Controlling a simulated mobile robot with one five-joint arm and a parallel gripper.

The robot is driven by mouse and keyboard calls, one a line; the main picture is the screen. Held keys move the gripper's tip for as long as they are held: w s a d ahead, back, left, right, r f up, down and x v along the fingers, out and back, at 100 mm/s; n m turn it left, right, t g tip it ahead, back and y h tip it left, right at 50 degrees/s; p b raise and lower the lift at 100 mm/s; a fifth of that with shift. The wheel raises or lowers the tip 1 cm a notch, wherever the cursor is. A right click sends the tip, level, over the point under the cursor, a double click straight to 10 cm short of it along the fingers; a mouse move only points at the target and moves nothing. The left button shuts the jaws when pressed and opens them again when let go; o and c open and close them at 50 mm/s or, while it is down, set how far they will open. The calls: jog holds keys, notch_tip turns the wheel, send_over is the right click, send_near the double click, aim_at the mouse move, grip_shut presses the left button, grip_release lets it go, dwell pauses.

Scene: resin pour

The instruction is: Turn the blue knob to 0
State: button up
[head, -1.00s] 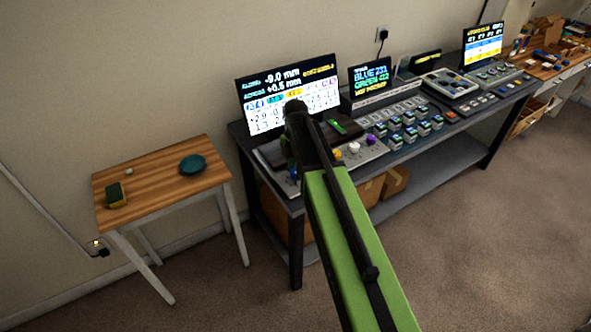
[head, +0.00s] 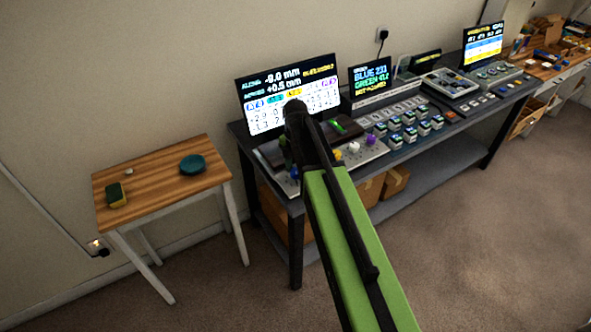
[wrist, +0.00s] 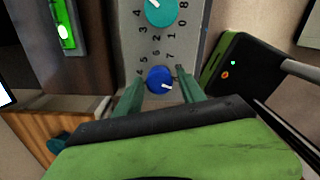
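The blue knob (wrist: 160,80) sits on a grey panel (wrist: 158,50) in the wrist view, its white pointer mark aimed right and slightly down. The digits 5, 6 and 7 show above it; the marks below are hidden by my gripper. My gripper (wrist: 160,74) has its two green fingers on either side of the knob, with a small gap at the right finger; at the left I cannot tell touching from apart. In the head view the blue knob (head: 294,173) shows small beside my arm, at the panel's left end.
A teal knob (wrist: 160,10) is just above the blue one in the wrist view. A dark box with a green light (wrist: 233,63) stands to the right. In the head view, yellow, white and purple knobs (head: 370,139) follow along the panel. A screen (head: 290,95) stands behind.

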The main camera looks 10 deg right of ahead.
aim_at(295, 171)
jog(key=shift+o, duration=0.6)
notch_tip(295, 171, up, 18)
jog(key=p, duration=1.7)
jog(key=shift+f, duration=0.25)
jog(key=s+f+m+b, duration=0.4)
jog(key=s+m, duration=0.3)
jog(key=m, duration=0.5)
jog(key=s+a+f+m+b, duration=0.1)
jog(key=s+f+m+b, duration=0.4)
jog(key=m, duration=0.7)
jog(key=shift+s+a+f+m, duration=0.2)
jog(key=shift+s+m, duration=0.1)
jog(key=shift+s, duration=0.85)
